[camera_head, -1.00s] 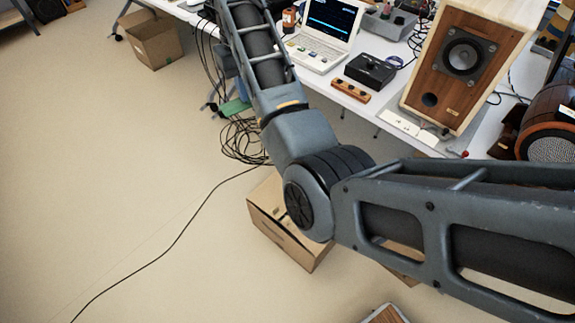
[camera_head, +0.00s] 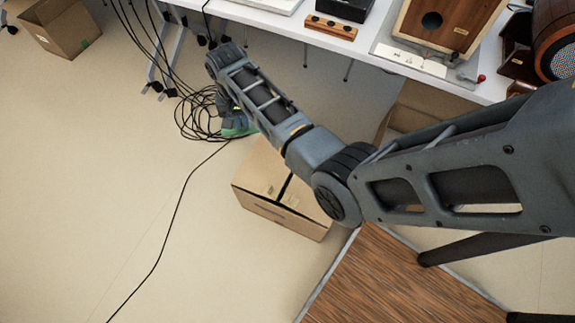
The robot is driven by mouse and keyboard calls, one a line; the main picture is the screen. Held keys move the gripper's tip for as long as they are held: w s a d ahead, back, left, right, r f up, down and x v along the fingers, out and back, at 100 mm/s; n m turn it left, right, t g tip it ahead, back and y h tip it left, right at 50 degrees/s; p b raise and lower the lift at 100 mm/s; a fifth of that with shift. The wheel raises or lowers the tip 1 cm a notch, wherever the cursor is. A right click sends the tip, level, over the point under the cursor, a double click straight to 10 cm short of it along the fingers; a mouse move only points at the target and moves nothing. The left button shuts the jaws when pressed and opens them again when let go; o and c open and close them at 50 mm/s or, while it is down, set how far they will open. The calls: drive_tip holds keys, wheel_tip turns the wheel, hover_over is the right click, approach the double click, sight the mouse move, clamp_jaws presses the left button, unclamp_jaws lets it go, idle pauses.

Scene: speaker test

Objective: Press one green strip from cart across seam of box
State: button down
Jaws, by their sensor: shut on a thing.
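My gripper (camera_head: 236,124) is at the far end of my arm, just behind the box. It is small and partly hidden by my forearm. A green strip (camera_head: 238,132) shows at its tips, held in the jaws; its full shape cannot be made out. The closed cardboard box (camera_head: 262,166) stands on the floor, with a dark seam (camera_head: 286,187) along its top. I cannot tell whether the strip touches the box. A wood-topped surface (camera_head: 375,285), likely the cart, is at the bottom; no strips show on its visible part.
Black cables (camera_head: 196,112) lie coiled on the floor left of my gripper. A white workbench (camera_head: 385,65) with a wooden speaker (camera_head: 440,22) stands behind. Another cardboard box (camera_head: 400,105) is under it. An open carton (camera_head: 60,28) is far left. The left floor is mostly clear.

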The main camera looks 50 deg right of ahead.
drive_tip(key=s+d+f+m+b, duration=0.1)
drive_tip(key=s+f+b, duration=0.3)
drive_tip(key=f, duration=0.4)
drive_tip(key=s+d+f+m+b, duration=0.1)
drive_tip(key=s+f+m+b, duration=0.2)
drive_tip(key=f, duration=0.6)
drive_tip(key=s+d+f+m+b, duration=0.2)
drive_tip(key=s+f+b, duration=0.3)
drive_tip(key=f, duration=0.3)
drive_tip(key=shift+s+f, duration=0.4)
drive_tip(key=shift+s, duration=0.05)
drive_tip(key=shift+f, duration=0.1)
drive_tip(key=shift+f, duration=0.35)
drive_tip(key=shift+f+b, duration=1.8)
drive_tip(key=shift+f, duration=0.55)
